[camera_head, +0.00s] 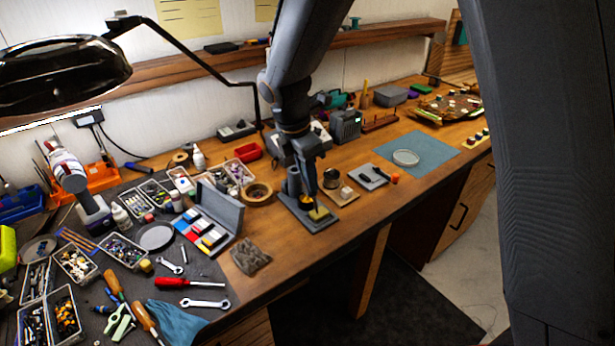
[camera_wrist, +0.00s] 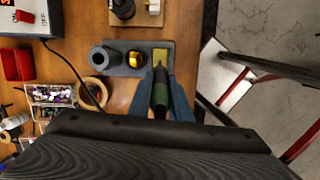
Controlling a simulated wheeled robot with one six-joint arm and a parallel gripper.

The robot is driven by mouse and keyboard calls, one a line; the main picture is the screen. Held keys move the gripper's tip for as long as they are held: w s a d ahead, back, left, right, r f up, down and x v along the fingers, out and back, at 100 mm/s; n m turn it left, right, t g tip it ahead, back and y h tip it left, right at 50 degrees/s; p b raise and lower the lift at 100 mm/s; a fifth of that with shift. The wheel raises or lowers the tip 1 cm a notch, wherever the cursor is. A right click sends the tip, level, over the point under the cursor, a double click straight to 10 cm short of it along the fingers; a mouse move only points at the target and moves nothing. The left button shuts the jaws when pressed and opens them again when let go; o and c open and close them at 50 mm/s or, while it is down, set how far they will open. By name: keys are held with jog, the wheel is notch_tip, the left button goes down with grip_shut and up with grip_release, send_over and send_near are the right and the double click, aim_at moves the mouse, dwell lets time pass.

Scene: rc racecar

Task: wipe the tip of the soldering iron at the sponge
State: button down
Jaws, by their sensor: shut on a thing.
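My gripper (camera_head: 309,188) points down over the soldering stand (camera_head: 323,225) on the wooden bench. In the wrist view my gripper (camera_wrist: 161,82) is shut on the soldering iron (camera_wrist: 160,98), which has a dark green and black handle. The iron's tip end appears at the near edge of the yellow sponge (camera_wrist: 160,54); I cannot tell whether it touches. The sponge also shows in the head view (camera_head: 318,214), at the stand's front right. The grey holder (camera_wrist: 103,57) and a cup of yellow wool (camera_wrist: 136,59) sit left of the sponge on the stand.
A wooden tape ring (camera_head: 257,194) and a grey case of colored blocks (camera_head: 222,212) lie left of the stand. A small wooden board (camera_head: 347,197) stands close on the right. A dark cable (camera_wrist: 70,68) runs across the bench. The bench front edge is near.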

jog(key=shift+w+d+p, duration=0.5)
jog(key=shift+d+p, duration=0.2)
jog(key=shift+p, duration=0.15)
dwell(1.1)
jog(key=shift+w+d+p+v, duration=0.1)
jog(key=shift+d+v, duration=0.1)
jog(key=shift+v, duration=0.75)
jog(key=shift+w+d+p+v, duration=0.1)
jog(key=shift+w+d+v, duration=0.05)
jog(key=shift+v, duration=0.85)
jog(key=shift+w+d+p+v, duration=0.1)
jog(key=shift+d+v, duration=0.1)
jog(key=shift+v, duration=0.75)
jog(key=shift+r, duration=0.15)
